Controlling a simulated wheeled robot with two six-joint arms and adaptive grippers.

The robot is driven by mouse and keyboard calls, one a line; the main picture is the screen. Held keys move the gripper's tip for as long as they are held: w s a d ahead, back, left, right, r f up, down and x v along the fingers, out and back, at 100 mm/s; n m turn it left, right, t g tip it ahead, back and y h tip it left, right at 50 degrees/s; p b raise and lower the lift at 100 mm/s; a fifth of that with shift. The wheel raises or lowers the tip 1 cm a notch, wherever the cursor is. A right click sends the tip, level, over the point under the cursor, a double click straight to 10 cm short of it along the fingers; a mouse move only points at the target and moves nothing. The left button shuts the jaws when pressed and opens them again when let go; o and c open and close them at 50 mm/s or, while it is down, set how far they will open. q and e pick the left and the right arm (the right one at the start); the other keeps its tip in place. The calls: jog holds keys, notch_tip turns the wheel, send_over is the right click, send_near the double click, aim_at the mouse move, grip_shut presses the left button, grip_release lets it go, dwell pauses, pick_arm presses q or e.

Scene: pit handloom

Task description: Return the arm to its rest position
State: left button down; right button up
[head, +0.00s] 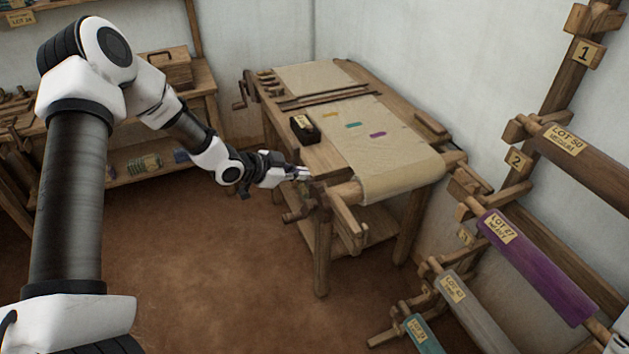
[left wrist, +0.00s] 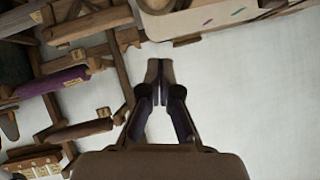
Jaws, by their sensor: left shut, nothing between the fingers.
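My left arm comes in from the left in the head view and reaches toward the near left corner of the wooden loom table (head: 405,205). My left gripper (head: 303,173) is beside the table's near left corner, in front of the wooden roller end. I cannot tell whether it touches the wood. In the left wrist view the left gripper (left wrist: 160,75) has its fingertips together with nothing between them. The pale wall (left wrist: 240,100) lies behind the fingers there. My right gripper is not in view.
The loom table carries beige cloth (head: 400,165) and a small dark box (head: 304,128). A wall rack holds labelled rolls, one of them purple (head: 535,265). A shelf bench (head: 165,150) stands at the back left. The brown floor (head: 210,260) in the middle is clear.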

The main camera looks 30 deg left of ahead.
pick_arm(q)
jog(key=shift+s+a+r, duration=0.7)
jog(key=shift+s+a, duration=0.05)
jog(key=shift+s, duration=0.05)
